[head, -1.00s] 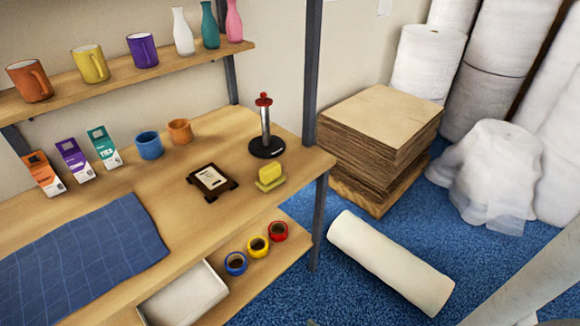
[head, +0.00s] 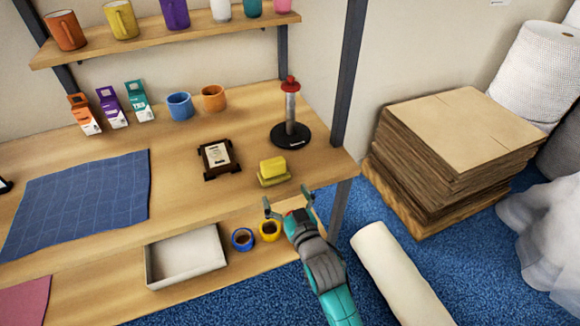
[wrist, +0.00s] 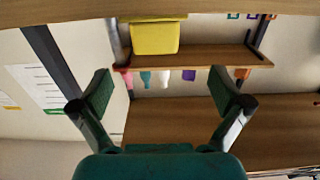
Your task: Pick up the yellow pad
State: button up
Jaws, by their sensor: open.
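The yellow pad (head: 272,166) is a small block sitting on a flat olive-yellow base (head: 274,181) near the right front corner of the wooden table. It also shows in the upside-down wrist view, as a yellow block (wrist: 155,38) at the top, between and beyond my fingers. My gripper (head: 289,199) is open and empty. In the head view it appears just in front of the table's edge, a little below and right of the pad, and apart from it.
A black-based stand with a red top (head: 291,130) stands behind the pad. A framed plaque (head: 219,158) lies to its left. A dark post (head: 350,75) rises at the table's right. Below are tape rolls (head: 242,239) and a white tray (head: 150,275). Bare tabletop surrounds the pad.

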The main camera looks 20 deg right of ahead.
aim_at(275, 169)
jog(key=shift+w+d+r, duration=0.1)
jog(key=shift+w, duration=1.75)
jog(key=shift+w+d+r, duration=0.1)
jog(key=shift+w+d, duration=0.05)
jog(key=shift+w, duration=1.7)
jog(key=shift+w+d+r, duration=0.1)
jog(key=shift+w, duration=1.75)
jog(key=c, duration=1.2)
